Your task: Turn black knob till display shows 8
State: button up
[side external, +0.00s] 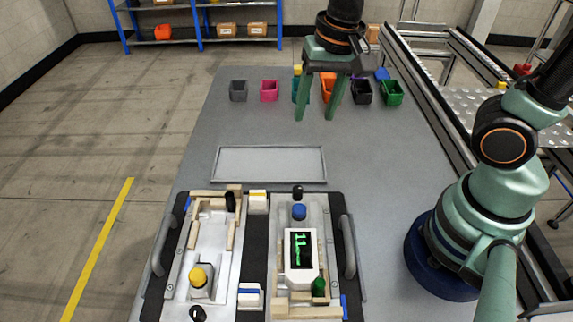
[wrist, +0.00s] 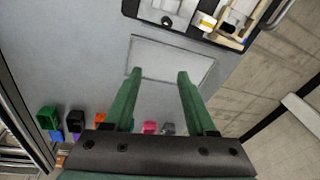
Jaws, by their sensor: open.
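A white device with a dark display (side external: 301,249) sits on the right board of the pallet fixture in the side view. The display reads 11 in green, with small green marks below. A black knob (side external: 297,191) stands at the far end of that board, behind a blue button (side external: 299,212). A black knob also shows at the top of the wrist view (wrist: 167,21). My gripper (side external: 318,122) is open and empty, pointing down above the table, well beyond the knob. Its two green fingers (wrist: 159,72) are apart in the wrist view. The display is outside the wrist view.
An empty grey tray (side external: 268,164) lies between the pallet and my gripper. Several small coloured bins, including a pink bin (side external: 269,91) and a green bin (side external: 392,93), line the far table. The left board carries a yellow button (side external: 198,275).

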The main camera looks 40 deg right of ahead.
aim_at(298, 188)
jog(key=a+f+m, duration=0.1)
jog(key=f, duration=0.4)
jog(key=a+f+m+g, duration=0.1)
jog(key=a+f, duration=0.1)
jog(key=f, duration=0.4)
jog(key=a+f+m+g, duration=0.1)
jog(key=f+m, duration=0.1)
jog(key=f, duration=0.3)
jog(key=shift+s+a+f, duration=0.1)
jog(key=shift+a+f, duration=0.05)
grip_shut()
